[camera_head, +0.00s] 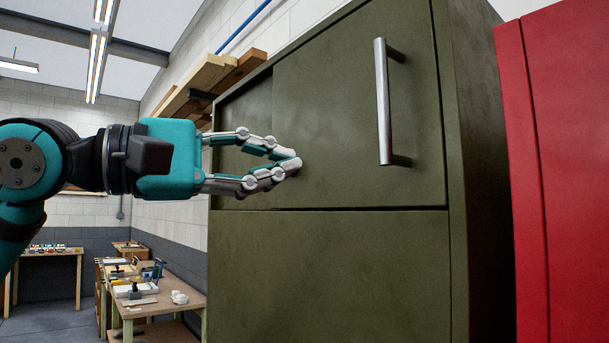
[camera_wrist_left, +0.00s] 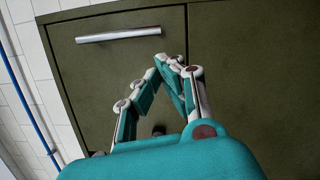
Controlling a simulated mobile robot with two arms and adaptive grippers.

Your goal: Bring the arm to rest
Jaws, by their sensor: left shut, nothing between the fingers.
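My left gripper (camera_head: 295,165) comes in from the left in the head view, teal with pale jointed fingers. Its fingertips meet and nothing is between them. It is in front of the upper part of a dark green cabinet (camera_head: 330,270), to the left of the cabinet's upright metal handle (camera_head: 382,100) and apart from it. In the left wrist view the closed fingertips (camera_wrist_left: 170,62) show against the green front, with the handle (camera_wrist_left: 118,35) beyond them. My right gripper is not in view.
A red cabinet (camera_head: 570,180) stands close on the right. Wooden boards (camera_head: 205,85) lie on a wall rack behind the arm. A workbench (camera_head: 165,303) with several items stands at the lower left, with another table (camera_head: 50,252) farther back. Open floor shows at the far lower left.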

